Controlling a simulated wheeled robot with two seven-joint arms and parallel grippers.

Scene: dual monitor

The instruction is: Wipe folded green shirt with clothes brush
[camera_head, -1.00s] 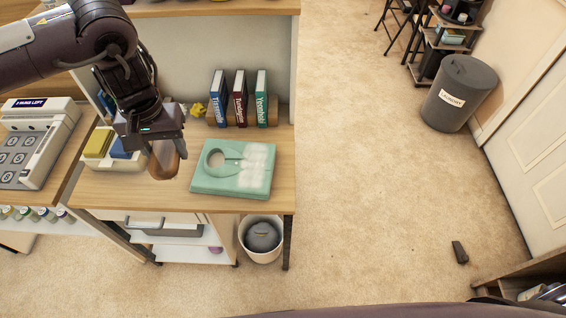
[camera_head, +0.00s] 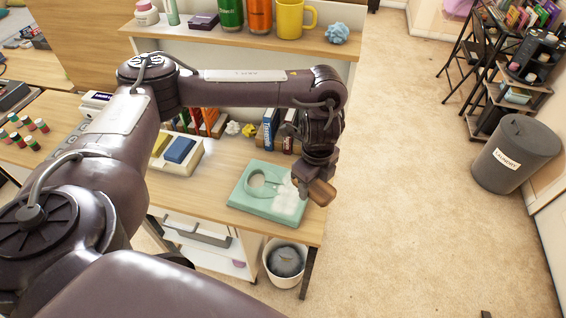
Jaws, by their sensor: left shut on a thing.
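The folded green shirt (camera_head: 243,200) lies flat on the wooden desk, with a round neck opening at its left. Whitish patches (camera_head: 287,207) show on its right half. My left gripper (camera_head: 312,184) is shut on the clothes brush (camera_head: 321,193), whose brown wooden back shows. The brush is at the shirt's right edge, near the whitish patches. I cannot tell whether its bristles touch the shirt. My right gripper is out of view.
Upright books (camera_head: 269,130) stand behind the shirt. A tray with a blue and a yellow block (camera_head: 180,150) is to its left. A white bin (camera_head: 284,262) stands below the desk. A grey laundry bin (camera_head: 515,153) stands at the right; floor between is open.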

